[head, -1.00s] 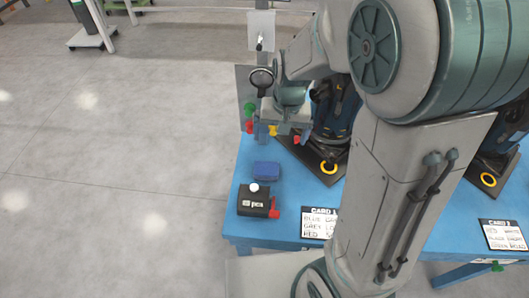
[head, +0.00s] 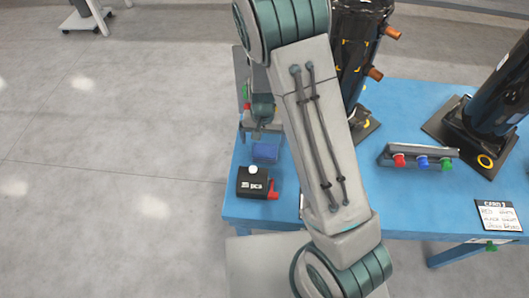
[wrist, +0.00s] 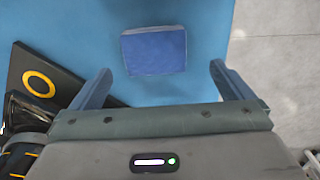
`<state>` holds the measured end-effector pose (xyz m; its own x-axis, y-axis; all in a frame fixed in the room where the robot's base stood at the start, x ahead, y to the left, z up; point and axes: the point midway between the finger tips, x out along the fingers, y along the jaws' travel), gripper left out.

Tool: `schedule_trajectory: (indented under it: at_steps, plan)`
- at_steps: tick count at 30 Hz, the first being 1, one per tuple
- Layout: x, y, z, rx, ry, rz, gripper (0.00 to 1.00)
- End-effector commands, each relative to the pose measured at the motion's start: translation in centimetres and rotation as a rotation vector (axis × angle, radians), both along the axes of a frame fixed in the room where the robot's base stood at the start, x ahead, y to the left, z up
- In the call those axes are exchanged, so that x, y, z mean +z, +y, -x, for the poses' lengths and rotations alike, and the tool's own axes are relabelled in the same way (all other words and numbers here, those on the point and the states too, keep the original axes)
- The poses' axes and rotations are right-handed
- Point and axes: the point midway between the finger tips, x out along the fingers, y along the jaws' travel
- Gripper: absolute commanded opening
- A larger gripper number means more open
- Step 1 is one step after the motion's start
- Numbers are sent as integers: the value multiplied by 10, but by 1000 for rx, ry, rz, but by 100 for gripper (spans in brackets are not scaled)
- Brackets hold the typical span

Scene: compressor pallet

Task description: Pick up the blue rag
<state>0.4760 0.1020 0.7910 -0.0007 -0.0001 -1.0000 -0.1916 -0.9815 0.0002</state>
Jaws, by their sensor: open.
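The blue rag (wrist: 154,51) lies flat on the blue table, a folded dark-blue square. In the wrist view it sits ahead of and between the two fingers, touching neither. In the head view the rag (head: 265,152) is just behind the black box, its far side close under my gripper. My gripper (wrist: 157,83) is open and empty, its two blue-grey fingers spread wider than the rag. In the head view my gripper (head: 260,128) is partly hidden by my arm.
A black box (head: 252,183) with a white knob and red part stands in front of the rag. Black compressors (head: 497,95) on dark base plates stand to the right. A rail with coloured knobs (head: 420,158) lies mid-table. The table's left edge is near the rag.

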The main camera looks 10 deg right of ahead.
Motion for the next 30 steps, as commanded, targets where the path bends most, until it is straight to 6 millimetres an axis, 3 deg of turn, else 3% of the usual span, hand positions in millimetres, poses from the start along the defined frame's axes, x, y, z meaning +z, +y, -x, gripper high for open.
schedule_trajectory:
  at_steps: [5,15,24,25,30]
  plan:
    - [-10,-2,1,0,1,1,100]
    - [-52,-6,5,1,1,1,100]
    - [-57,-6,5,0,-1,0,100]
    - [-57,-6,5,0,-1,0,97]
    - [-56,-6,5,0,-1,0,55]
